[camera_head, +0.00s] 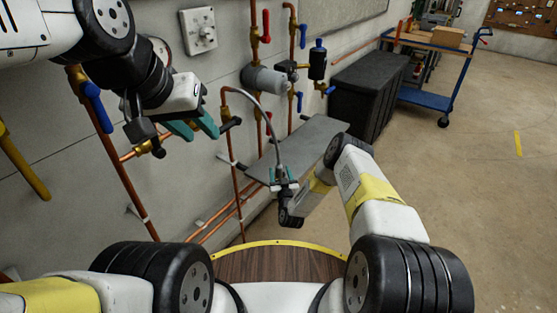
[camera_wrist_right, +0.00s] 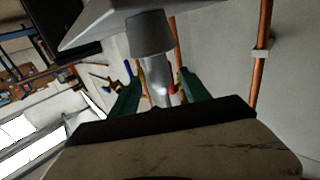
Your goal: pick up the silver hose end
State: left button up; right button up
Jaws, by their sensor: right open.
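The silver hose (camera_head: 270,122) arcs from a copper pipe by the wall and hangs down over a grey shelf. Its silver hose end (camera_head: 279,172) is at my right gripper (camera_head: 284,182), between or just in front of the teal fingers. In the right wrist view, a shiny silver piece, likely the hose end (camera_wrist_right: 158,72), shows between the two open fingers of my right gripper (camera_wrist_right: 160,98). I cannot tell whether either finger touches it. My left gripper (camera_head: 194,128) is near the wall pipes at the upper left, its green fingers apart, with nothing seen between them.
The grey shelf (camera_head: 312,140) lies close under the right arm. Copper pipes (camera_head: 129,183) with coloured valve handles line the wall. A black box (camera_head: 365,85) and a blue cart (camera_head: 432,98) stand at the back right. The floor at the right is clear.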

jog(key=shift+w+a, duration=0.15)
jog(key=shift+w, duration=0.6)
jog(key=shift+w+a, duration=0.1)
jog(key=shift+w, duration=0.6)
grip_shut()
jog(key=shift+r, duration=0.1)
